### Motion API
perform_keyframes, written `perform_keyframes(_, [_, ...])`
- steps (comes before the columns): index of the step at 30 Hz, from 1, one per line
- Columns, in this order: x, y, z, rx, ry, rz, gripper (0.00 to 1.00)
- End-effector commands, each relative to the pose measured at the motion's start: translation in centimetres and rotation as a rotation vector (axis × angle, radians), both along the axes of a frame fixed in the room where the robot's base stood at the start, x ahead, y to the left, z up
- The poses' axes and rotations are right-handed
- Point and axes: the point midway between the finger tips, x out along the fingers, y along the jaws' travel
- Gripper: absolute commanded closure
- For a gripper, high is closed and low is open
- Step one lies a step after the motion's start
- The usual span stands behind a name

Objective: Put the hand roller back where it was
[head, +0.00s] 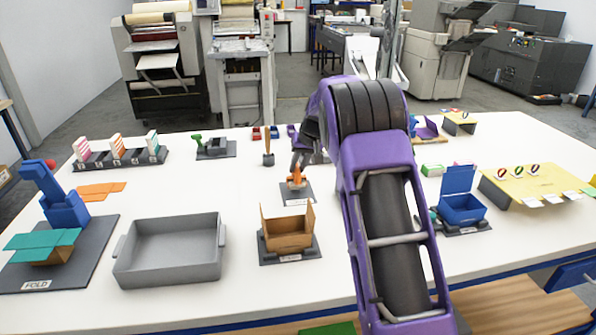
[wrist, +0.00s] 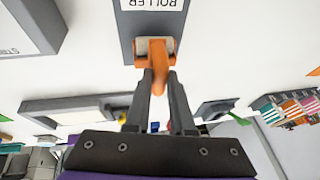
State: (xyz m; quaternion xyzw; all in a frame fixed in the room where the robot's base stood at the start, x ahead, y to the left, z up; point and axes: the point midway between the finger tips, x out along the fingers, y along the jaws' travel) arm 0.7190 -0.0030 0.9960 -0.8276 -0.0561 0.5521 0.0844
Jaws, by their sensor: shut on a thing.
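The hand roller (head: 296,177) is orange and sits low at its grey pad (head: 302,199), in the middle of the table. In the wrist view the roller (wrist: 156,58) has its handle between the two dark fingers of my gripper (wrist: 158,80), which is shut on it. Its head overlaps the near part of the grey pad (wrist: 150,32), which bears a label reading ROLLER. I cannot tell whether the roller touches the pad. In the head view my gripper (head: 300,158) is just above the roller, partly hidden by my arm.
An open cardboard box (head: 288,242) stands in front of the pad, with a grey tray (head: 170,250) to its left. A blue box (head: 462,208) is right of my arm. A wooden-handled tool (head: 268,152) stands behind left.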

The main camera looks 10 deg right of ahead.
Motion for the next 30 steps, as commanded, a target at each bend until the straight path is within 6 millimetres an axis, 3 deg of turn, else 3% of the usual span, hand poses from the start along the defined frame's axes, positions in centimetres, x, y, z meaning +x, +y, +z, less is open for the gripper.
perform_keyframes(3, [0.0, 0.0, -1.2, -0.001, -0.001, 0.000, 1.00])
perform_keyframes(25, [-0.2, -0.1, -2.8, -0.001, 0.007, 0.000, 1.00])
perform_keyframes(26, [-0.2, -0.1, -3.0, -0.001, 0.009, 0.000, 0.74])
perform_keyframes(30, [-0.2, -0.1, -2.9, -0.001, 0.007, 0.000, 0.49])
